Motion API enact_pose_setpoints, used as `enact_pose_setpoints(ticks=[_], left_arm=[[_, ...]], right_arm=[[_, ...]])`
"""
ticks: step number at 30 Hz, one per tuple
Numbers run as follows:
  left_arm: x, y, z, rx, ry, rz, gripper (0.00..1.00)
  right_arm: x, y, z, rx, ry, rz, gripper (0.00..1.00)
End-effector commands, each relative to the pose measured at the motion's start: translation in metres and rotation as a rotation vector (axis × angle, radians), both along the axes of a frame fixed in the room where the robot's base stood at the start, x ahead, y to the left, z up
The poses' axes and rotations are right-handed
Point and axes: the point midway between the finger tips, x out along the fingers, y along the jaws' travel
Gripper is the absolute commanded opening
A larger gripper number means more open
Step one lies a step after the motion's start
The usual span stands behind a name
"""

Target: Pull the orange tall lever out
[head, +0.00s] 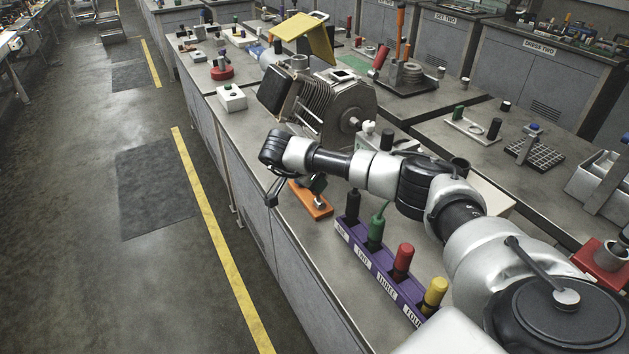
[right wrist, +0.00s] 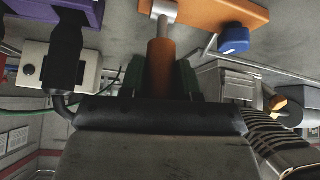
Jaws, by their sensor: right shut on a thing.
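The orange tall lever (right wrist: 160,68) shows in the right wrist view as an orange handle on a metal shaft, fixed to an orange base plate (right wrist: 225,12). My right gripper (right wrist: 160,80) is shut on the handle, with a green pad on each side. In the head view the orange base (head: 308,202) lies near the bench's aisle edge. There the right gripper (head: 317,184) is small and partly hidden behind my arm, and the handle cannot be made out. My left gripper is not in view.
A purple rack (head: 361,247) with black, green, red and yellow handles stands close by. A large finned motor (head: 325,105) stands behind the orange base. A blue knob (right wrist: 233,40) sits beside the lever in the wrist view. The aisle floor (head: 120,290) is clear.

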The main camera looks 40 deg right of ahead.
Motion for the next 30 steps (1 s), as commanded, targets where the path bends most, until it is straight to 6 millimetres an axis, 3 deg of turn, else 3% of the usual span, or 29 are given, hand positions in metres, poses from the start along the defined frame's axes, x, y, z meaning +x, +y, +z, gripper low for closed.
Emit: enact_pose_setpoints(ticks=[1, 6, 17, 30], left_arm=[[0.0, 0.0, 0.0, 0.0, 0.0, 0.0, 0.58], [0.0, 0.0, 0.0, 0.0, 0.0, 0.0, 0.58], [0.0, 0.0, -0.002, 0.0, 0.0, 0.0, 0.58], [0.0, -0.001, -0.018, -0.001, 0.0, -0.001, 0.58]], right_arm=[[0.0, 0.0, 0.001, -0.001, -0.003, 0.0, 0.35], [0.0, 0.0, 0.001, 0.0, -0.001, 0.0, 0.57], [0.001, 0.005, 0.007, 0.001, -0.002, 0.0, 0.57], [0.0, 0.052, 0.073, 0.001, -0.004, 0.003, 0.57]])
